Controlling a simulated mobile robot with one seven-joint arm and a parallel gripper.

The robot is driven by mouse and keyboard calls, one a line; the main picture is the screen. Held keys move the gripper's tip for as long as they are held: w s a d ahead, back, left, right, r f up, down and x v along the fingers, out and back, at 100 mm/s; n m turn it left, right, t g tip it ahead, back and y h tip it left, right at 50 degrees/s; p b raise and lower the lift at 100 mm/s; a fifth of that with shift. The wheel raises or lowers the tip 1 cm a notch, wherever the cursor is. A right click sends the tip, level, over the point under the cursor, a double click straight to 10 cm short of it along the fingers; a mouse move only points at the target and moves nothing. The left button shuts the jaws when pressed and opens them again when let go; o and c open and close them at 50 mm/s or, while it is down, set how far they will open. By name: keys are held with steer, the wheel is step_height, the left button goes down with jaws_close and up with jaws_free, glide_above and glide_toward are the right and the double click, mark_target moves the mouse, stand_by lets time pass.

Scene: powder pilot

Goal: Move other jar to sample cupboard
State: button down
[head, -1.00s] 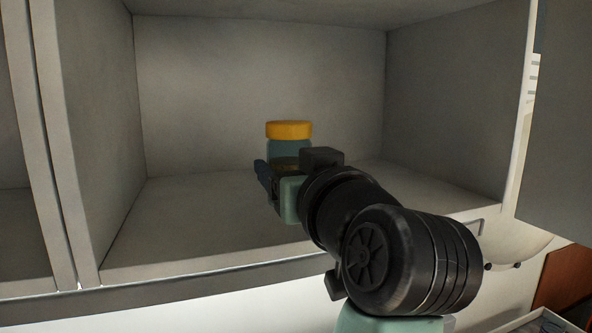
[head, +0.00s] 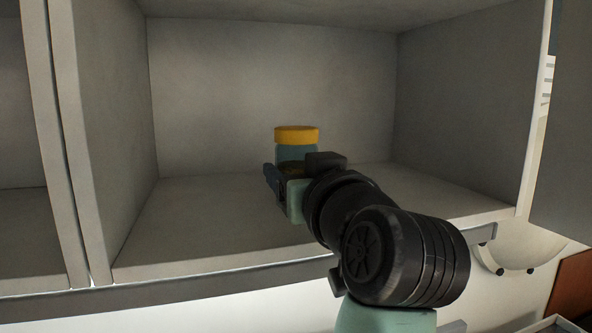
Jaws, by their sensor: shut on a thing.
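A jar (head: 297,152) with a yellow-orange lid and a blue-green body is inside the open cupboard (head: 190,215), near the middle of its compartment. My gripper (head: 282,178) reaches in from the lower right and is shut on the jar. The gripper and wrist hide the jar's lower part, so I cannot tell whether its base touches the shelf. No second jar shows.
The compartment's left wall (head: 115,130), right wall (head: 455,115) and front shelf edge (head: 230,275) surround the arm. The shelf is bare on both sides of the jar. An open door panel (head: 565,150) stands at the far right.

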steer(key=shift+f, duration=0.4)
jaws_free()
stand_by(0.4)
steer(key=v, duration=1.4)
steer(key=shift+b, duration=0.35)
